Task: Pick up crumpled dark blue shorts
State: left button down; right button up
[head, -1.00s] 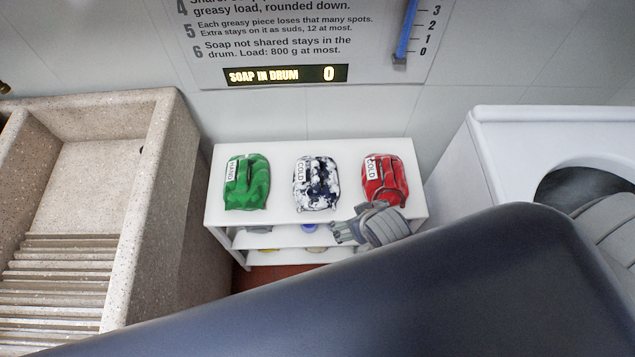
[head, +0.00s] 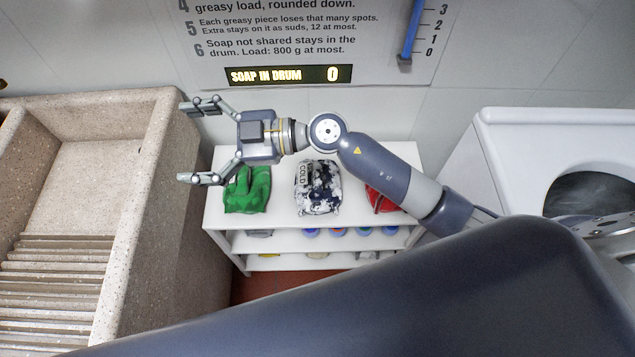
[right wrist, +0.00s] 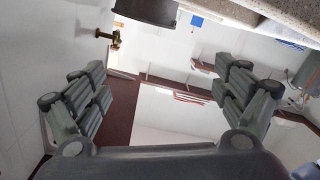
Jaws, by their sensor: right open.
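I cannot make out any plain dark blue shorts in these views. A crumpled white and dark blue cloth (head: 318,188) with a COLD tag lies on top of the white shelf unit (head: 345,232). My right gripper (head: 190,142) is open and empty, pointing left, above and left of the green cloth (head: 250,190) and near the stone washboard's right rim. Its spread fingers also show in the right wrist view (right wrist: 160,75), with nothing between them. My right forearm covers part of the shelf top and of the red cloth (head: 376,199). My left gripper is not in view.
The stone washboard (head: 150,215) stands on the left. A white machine with a round opening (head: 600,195) stands on the right. Several small things sit on the lower shelves. A brass tap (right wrist: 113,39) shows in the right wrist view. A notice board (head: 290,45) is on the wall.

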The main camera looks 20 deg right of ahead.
notch_tip(320, 180, down, 9)
jog(key=d+g+h, duration=0.3)
jog(key=h, duration=0.2)
jog(key=m+g+h, duration=0.2)
jog(key=m+h, duration=0.2)
jog(key=h, duration=0.8)
send_over(318, 174)
jog(key=d, duration=0.1)
notch_tip(318, 174, down, 14)
jog(key=shift+w+d+f, duration=0.1)
jog(key=shift+w, duration=0.05)
jog(key=f, duration=0.2)
jog(key=a+f, duration=0.1)
jog(key=f, duration=0.1)
jog(key=shift+a+f+p, duration=0.15)
jog(key=shift+f+p, duration=0.15)
jog(key=shift+p, duration=0.05)
jog(key=shift+f, duration=0.5)
jog(key=c, duration=2.1)
